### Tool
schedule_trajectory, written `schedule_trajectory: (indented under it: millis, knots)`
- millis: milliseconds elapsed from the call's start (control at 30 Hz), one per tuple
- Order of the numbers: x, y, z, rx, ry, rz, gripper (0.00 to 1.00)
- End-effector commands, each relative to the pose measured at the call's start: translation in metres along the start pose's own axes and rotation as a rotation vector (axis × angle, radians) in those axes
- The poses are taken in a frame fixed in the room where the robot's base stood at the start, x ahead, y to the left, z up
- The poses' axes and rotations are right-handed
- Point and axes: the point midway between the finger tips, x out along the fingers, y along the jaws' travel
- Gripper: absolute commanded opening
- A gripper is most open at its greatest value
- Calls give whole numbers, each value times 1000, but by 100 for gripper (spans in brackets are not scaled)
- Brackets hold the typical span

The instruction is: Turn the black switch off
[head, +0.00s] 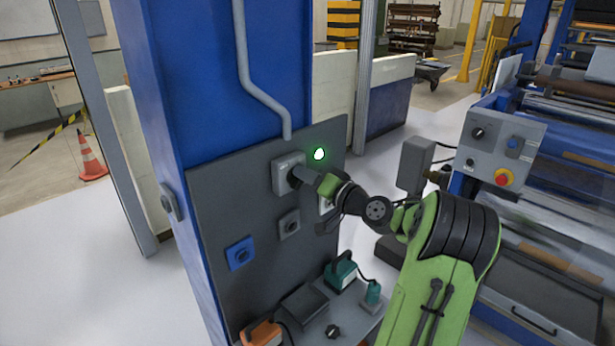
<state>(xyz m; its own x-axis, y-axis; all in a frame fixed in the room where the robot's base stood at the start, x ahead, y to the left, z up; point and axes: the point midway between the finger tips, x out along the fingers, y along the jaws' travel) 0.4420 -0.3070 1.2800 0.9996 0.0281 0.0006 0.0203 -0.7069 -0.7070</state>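A light grey switch box (286,166) is mounted on the upper part of the dark panel, near the end of a grey conduit. My gripper (298,177) reaches in from the right and its tip is at the front of this box. The gripper covers the middle of the box, so I cannot make out the switch there, its position or whether I touch it. I cannot see whether the fingers are open or shut. A green lamp (319,154) glows just right of the box. Below is a grey box with a dark knob (290,225).
A blue box with a dark knob (240,254) is lower left on the dark panel (255,205). Another pale box (325,206) is partly hidden behind my arm. Tools lie on a shelf (345,322) below. A machine control box (500,145) stands at right.

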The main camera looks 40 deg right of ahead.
Motion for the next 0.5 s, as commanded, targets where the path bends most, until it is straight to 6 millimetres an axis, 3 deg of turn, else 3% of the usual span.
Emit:
schedule_trajectory:
  millis: [500]
  knots:
    - [0,1,2,-41,-1,-1,0]
